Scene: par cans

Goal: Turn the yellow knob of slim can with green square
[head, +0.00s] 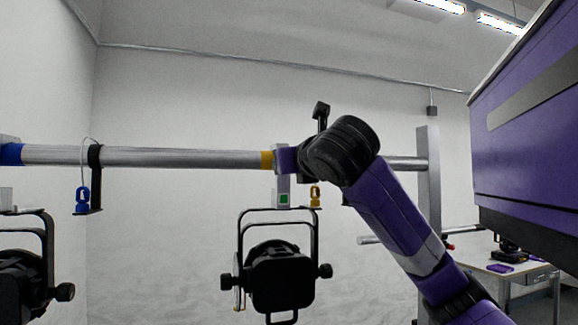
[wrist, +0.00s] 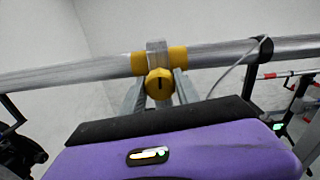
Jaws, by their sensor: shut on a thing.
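The black slim can (head: 283,278) hangs in its yoke below the horizontal pipe in the head view. A grey clamp with a green square (head: 284,199) is above it. The yellow knob (wrist: 159,84) shows in the wrist view, on the clamp just below the pipe. My gripper (wrist: 160,90) has one grey finger on each side of the knob and is shut on it. In the head view my gripper (head: 287,160) reaches the clamp from the right, and the knob is hidden there.
The silver pipe (head: 180,157) runs across the view, with a yellow band (head: 266,160) beside the clamp. A yellow hook (head: 315,195) hangs close right of the clamp. Another black can (head: 25,280) hangs at left, near a blue hook (head: 82,200). A table (head: 535,272) stands at lower right.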

